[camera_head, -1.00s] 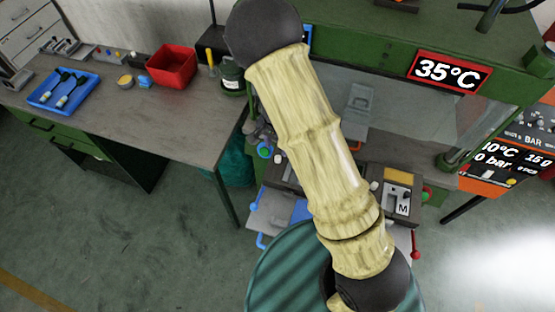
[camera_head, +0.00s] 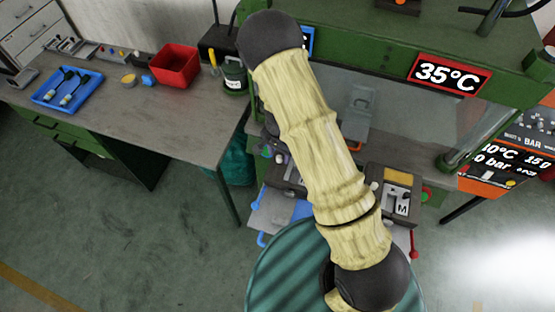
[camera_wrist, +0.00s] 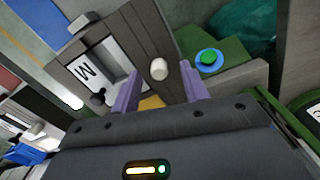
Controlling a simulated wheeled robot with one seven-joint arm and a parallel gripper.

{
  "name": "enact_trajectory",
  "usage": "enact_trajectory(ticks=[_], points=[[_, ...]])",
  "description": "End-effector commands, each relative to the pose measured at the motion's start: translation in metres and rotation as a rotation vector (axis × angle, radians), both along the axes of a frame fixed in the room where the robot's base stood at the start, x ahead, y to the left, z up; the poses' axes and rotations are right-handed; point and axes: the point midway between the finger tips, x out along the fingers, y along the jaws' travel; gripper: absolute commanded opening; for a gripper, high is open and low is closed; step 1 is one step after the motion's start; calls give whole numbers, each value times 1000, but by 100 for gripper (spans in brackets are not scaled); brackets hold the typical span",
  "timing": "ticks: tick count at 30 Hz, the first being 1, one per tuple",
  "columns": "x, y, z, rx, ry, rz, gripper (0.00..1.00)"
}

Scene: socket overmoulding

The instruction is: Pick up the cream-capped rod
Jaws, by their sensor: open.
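The cream-capped rod (camera_wrist: 159,69) shows in the wrist view as a short, pale rounded cap beside a grey plate marked M (camera_wrist: 88,72). My gripper (camera_wrist: 161,88) is open, with its two purple fingers apart. In the wrist view the cap appears in the gap between the fingers, nearer their tips; I see no contact. How far the fingers are above or around it is hard to tell. The rod's lower part is not clear.
A green button with a blue ring (camera_wrist: 208,58) is close to the right finger. A black knob (camera_wrist: 98,98) is near the left finger. In the head view, the green press (camera_head: 380,40) stands behind, and the workbench (camera_head: 150,115) holds a red bin (camera_head: 174,66) and blue tray (camera_head: 68,90).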

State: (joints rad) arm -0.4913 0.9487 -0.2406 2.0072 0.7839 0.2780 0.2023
Motion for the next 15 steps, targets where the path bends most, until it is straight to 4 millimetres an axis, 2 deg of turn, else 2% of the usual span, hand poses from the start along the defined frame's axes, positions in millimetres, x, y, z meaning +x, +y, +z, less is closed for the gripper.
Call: enact_trajectory(ticks=[2,9,15], points=[[0,0,0,0,0,-1,45],[-1,4,0,0,0,8,0],[-2,6,0,1,2,12,0]])
